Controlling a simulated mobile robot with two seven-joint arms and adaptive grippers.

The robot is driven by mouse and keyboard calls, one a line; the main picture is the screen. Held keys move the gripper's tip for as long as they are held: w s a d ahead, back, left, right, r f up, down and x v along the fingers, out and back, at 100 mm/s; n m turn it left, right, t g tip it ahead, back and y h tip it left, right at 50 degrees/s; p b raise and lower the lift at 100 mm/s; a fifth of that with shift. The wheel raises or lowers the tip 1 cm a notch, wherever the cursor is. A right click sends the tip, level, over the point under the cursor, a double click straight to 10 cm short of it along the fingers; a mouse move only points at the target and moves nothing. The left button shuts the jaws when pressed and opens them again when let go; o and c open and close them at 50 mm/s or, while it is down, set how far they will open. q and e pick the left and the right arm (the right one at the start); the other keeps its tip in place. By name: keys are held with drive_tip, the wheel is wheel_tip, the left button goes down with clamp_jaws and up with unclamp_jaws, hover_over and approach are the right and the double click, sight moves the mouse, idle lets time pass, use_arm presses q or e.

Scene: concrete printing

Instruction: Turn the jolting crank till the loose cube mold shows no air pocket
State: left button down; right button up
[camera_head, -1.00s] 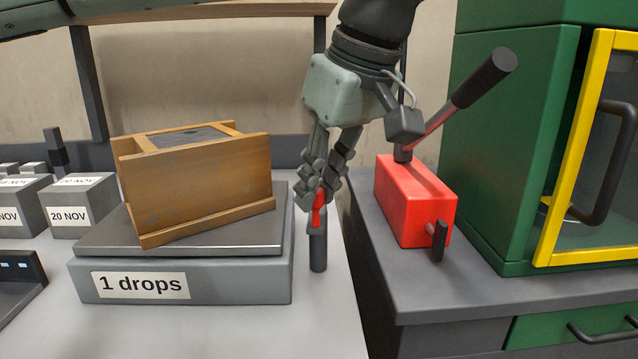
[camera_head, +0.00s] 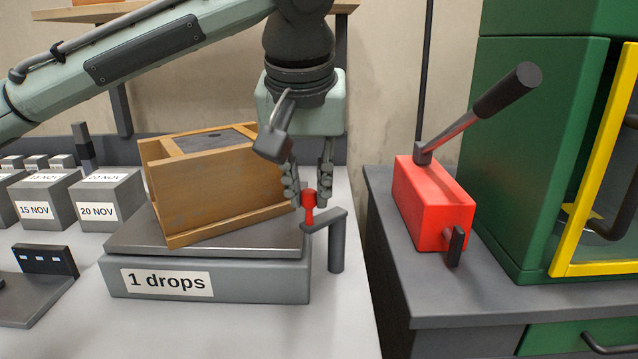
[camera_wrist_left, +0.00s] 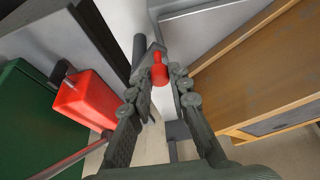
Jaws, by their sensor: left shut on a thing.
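The wooden cube mold (camera_head: 215,195) sits tilted on the grey plate of the jolting table (camera_head: 240,280), whose label reads "1 drops". Dark grey fill shows in its top; I cannot make out an air pocket. The crank (camera_head: 336,245) stands at the table's right side, with a dark arm and a red knob (camera_head: 308,205). My left gripper (camera_head: 309,195) points down and is shut on the red knob. In the left wrist view the knob (camera_wrist_left: 159,72) shows between the fingertips, with the mold (camera_wrist_left: 250,75) to the right. My right gripper is not in view.
A red box with a lever (camera_head: 432,205) stands on the right-hand bench beside a green cabinet (camera_head: 525,150) with a yellow-framed door. Grey dated cubes (camera_head: 105,200) stand at left. A dark gap separates the two benches.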

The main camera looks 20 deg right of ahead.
use_arm(q)
drive_tip(key=m, duration=0.1)
drive_tip(key=w+m+h, duration=0.1)
drive_tip(key=shift+w+a+m+g, duration=0.25)
drive_tip(key=shift+a+m+g, duration=0.05)
drive_tip(key=shift+a+m, duration=0.1)
drive_tip(key=w+m, duration=0.1)
drive_tip(key=m, duration=0.1)
drive_tip(key=shift+w+m+g+h, duration=0.2)
drive_tip(key=shift+m+g+h, duration=0.1)
drive_tip(key=shift+h, duration=0.1)
drive_tip(key=shift+w+d+m+g+h, duration=0.1)
drive_tip(key=shift+w+m+g+h, duration=0.4)
drive_tip(key=shift+m, duration=0.8)
drive_tip(key=shift+w+d+m+g+h, duration=0.1)
drive_tip(key=shift+w+m+g, duration=0.2)
drive_tip(key=shift+w+m, duration=0.75)
drive_tip(key=shift+s+m, duration=0.2)
drive_tip(key=shift+m, duration=0.15)
